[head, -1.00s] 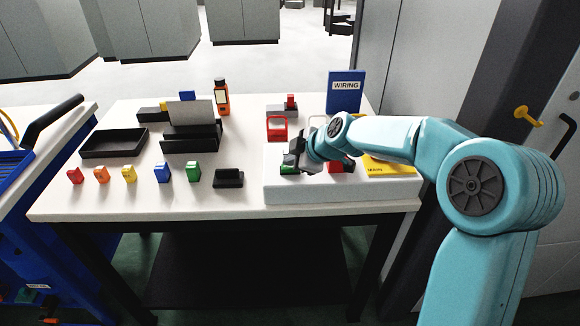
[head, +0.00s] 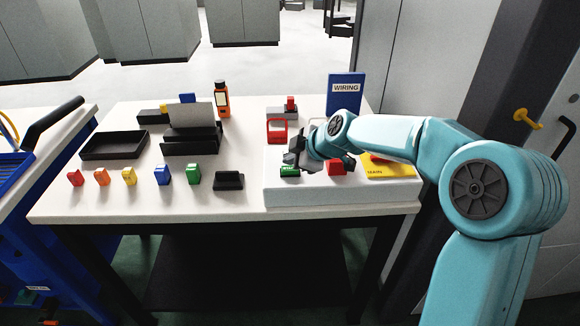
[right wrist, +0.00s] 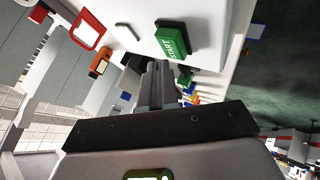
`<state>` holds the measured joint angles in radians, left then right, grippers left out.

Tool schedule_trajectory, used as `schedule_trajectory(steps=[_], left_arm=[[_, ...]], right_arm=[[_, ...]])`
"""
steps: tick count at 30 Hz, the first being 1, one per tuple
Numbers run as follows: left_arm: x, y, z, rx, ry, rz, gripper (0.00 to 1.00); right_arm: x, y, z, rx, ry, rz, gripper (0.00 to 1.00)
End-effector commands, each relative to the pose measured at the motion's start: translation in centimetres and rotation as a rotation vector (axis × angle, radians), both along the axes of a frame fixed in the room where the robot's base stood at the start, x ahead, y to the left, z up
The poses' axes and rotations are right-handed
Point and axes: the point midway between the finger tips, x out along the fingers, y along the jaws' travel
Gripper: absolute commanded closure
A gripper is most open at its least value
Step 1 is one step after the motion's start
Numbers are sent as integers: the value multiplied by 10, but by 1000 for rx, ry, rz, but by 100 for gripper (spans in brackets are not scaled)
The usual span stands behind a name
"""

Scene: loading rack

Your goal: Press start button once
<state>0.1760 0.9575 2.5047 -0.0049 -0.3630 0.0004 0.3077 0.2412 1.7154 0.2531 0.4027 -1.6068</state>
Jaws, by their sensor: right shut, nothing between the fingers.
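The green start button (head: 289,171) sits on the white control box (head: 340,198) at the right of the table. In the right wrist view the button (right wrist: 174,40) shows its START label, just beyond my fingertips. My right gripper (head: 297,157) is shut and empty. It hovers above and slightly behind the button in the head view. In the right wrist view the closed fingers (right wrist: 157,72) point toward the button, and a gap seems to show between them. My left gripper is not in view.
A red frame (head: 277,129) and a blue WIRING binder (head: 345,95) stand behind. Several coloured blocks, a black tray (head: 114,144) and a black holder (head: 229,180) are to the left.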

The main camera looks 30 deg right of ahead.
Motion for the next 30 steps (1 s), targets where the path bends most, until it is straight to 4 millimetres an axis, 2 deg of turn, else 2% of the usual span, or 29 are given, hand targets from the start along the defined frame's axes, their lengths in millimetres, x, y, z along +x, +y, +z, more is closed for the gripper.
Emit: schedule_trajectory(steps=[12, 26, 30], left_arm=[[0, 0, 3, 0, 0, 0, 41], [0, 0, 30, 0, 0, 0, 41], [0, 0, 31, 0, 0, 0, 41]], right_arm=[[0, 0, 5, 0, -1, -1, 100], [0, 0, 49, 0, -1, 0, 100], [0, 0, 53, 0, -1, -1, 100]])
